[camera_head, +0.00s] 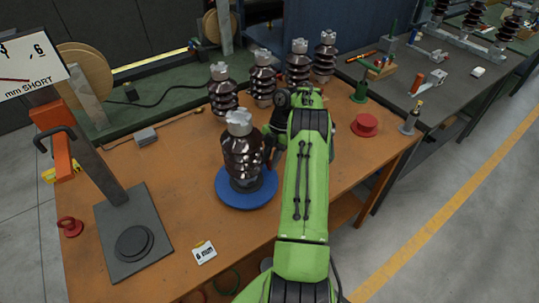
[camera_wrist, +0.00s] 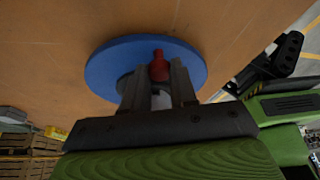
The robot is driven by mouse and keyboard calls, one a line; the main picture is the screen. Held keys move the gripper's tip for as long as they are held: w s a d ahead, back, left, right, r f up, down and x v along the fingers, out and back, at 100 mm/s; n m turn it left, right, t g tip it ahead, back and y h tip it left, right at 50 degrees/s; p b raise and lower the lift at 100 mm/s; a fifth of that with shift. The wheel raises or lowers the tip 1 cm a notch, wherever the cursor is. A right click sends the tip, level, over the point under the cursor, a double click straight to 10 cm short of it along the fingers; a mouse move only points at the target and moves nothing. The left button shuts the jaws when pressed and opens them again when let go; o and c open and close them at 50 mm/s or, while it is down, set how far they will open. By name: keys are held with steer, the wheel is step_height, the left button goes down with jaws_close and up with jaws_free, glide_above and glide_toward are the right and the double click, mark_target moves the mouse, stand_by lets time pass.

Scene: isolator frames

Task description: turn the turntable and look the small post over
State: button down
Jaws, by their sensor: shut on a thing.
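The blue turntable (camera_head: 232,201) sits on the orange bench. A brown ribbed post with a pale metal cap (camera_head: 242,152) stands upright on it. My gripper (camera_head: 269,158) is at the turntable's right edge, close beside the post and partly hidden by my green arm. In the wrist view, the blue disc (camera_wrist: 105,62) shows with a red knob (camera_wrist: 159,68) at its edge. My gripper (camera_wrist: 160,88) is shut on this knob, one finger on each side. The post cannot be made out in the wrist view.
Several more ribbed posts (camera_head: 222,90) stand behind. A gauge stand (camera_head: 133,235) is on the left, with a label card (camera_head: 204,252) nearby. A red spool-like piece (camera_head: 365,124) and a green stand (camera_head: 360,90) are on the right. The bench front is mostly clear.

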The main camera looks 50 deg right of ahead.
steer(key=shift+w+d+r+n+p, duration=0.1)
steer(key=shift+w+n+p, duration=0.2)
steer(key=shift+n+p, duration=0.15)
steer(key=c, duration=0.9)
jaws_free()
